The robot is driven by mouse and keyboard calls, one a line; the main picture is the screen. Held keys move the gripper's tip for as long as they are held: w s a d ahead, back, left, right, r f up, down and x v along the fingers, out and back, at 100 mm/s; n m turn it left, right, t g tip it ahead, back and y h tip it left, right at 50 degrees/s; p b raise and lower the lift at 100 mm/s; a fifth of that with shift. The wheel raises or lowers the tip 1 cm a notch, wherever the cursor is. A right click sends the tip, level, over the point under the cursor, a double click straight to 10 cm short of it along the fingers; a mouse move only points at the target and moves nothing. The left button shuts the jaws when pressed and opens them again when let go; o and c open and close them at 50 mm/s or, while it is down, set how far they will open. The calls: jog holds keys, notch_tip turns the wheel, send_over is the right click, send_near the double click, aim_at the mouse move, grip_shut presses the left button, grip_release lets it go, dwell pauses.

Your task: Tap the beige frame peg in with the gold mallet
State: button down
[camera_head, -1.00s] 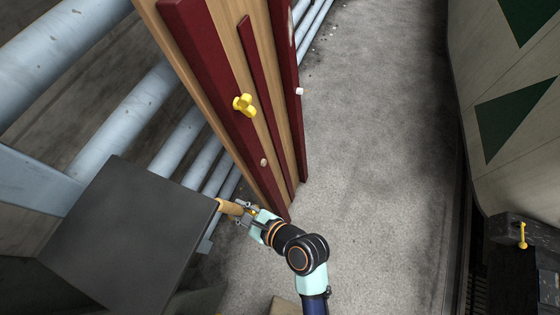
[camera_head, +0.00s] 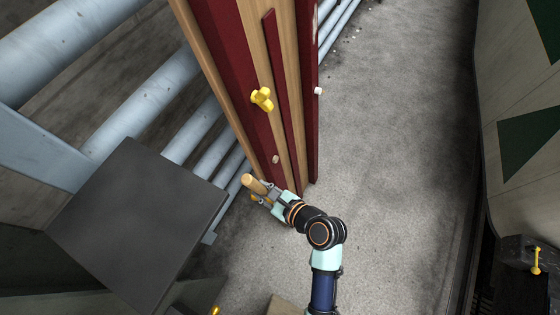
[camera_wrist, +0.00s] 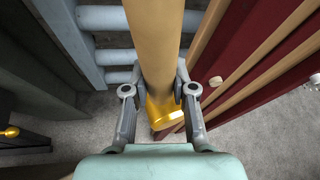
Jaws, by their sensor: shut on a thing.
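My gripper (camera_head: 262,194) is shut on the gold mallet (camera_head: 252,182), whose thick tan wooden length points up and left in the head view. In the wrist view the mallet's tan shaft (camera_wrist: 158,45) rises between the fingers, with a gold part (camera_wrist: 172,112) at the fingertips. The beige peg (camera_head: 276,160) sticks out of the dark red frame (camera_head: 235,62), just above and right of the mallet and apart from it. In the wrist view the peg (camera_wrist: 215,81) is right of my fingers. How deep it sits is unclear.
A yellow winged knob (camera_head: 262,99) and a white peg (camera_head: 318,91) are higher on the frame. A dark box-like surface (camera_head: 135,225) lies left of my gripper. Pale blue pipes (camera_head: 140,105) run behind. The concrete floor on the right is open.

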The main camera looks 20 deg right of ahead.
jog(key=w+d+f+b, duration=0.3)
jog(key=w+d+b, duration=0.1)
jog(key=d, duration=0.3)
jog(key=w+d+f+b, duration=0.4)
jog(key=d, duration=0.3)
jog(key=shift+w+d+f, duration=0.2)
jog(key=shift+w+d, duration=0.05)
jog(key=shift+w, duration=0.05)
dwell(0.5)
jog(key=shift+w+a+f+p, duration=0.1)
jog(key=shift+w+a+p, duration=0.35)
jog(key=shift+p, duration=0.3)
